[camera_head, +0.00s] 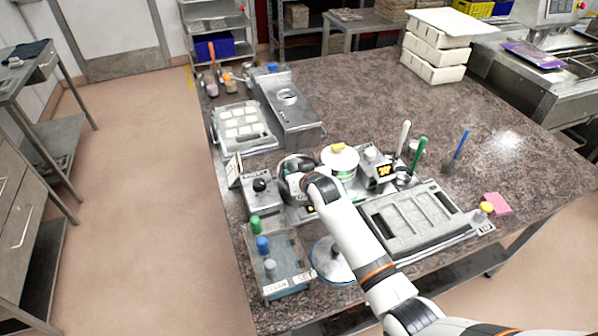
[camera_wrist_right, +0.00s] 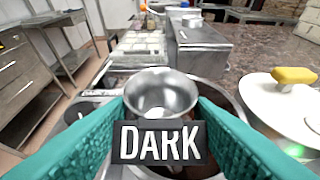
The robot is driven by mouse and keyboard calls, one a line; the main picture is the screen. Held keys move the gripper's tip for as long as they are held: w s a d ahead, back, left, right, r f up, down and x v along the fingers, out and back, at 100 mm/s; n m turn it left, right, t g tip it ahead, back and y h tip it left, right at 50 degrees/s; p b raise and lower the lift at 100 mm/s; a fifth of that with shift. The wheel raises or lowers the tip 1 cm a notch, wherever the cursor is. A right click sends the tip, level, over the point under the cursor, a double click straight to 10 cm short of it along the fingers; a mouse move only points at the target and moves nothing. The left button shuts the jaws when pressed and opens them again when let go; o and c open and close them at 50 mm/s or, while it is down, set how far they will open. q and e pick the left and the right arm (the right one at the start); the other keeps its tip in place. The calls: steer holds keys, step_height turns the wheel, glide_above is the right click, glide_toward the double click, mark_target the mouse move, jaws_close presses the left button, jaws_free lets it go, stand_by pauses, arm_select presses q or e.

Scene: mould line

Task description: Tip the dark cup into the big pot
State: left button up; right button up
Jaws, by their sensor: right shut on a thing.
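The dark cup (camera_wrist_right: 162,92) is a small metal cup with a black label reading DARK, seen in the right wrist view. My right gripper (camera_wrist_right: 160,128) has its teal fingers shut on it, one on each side. The cup's mouth shows, and it looks roughly upright. The big pot (camera_wrist_right: 229,101) is a wide metal vessel; its rim shows behind and around the cup, which is over the pot's opening. In the head view the pot (camera_head: 284,163) is partly covered by my right gripper (camera_head: 296,184), and the cup is hard to make out. My left gripper is not in view.
A white pot with a yellow-knobbed lid (camera_head: 340,160) stands close right of the big pot. A control box with a black knob (camera_head: 262,194) is at left. A grey mould tray (camera_head: 412,215) lies right of my arm.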

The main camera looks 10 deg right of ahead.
steer(key=shift+r, duration=0.1)
stand_by(0.3)
steer(key=shift+r+p, duration=0.7)
steer(key=shift+p, duration=0.15)
steer(key=shift+r, duration=0.7)
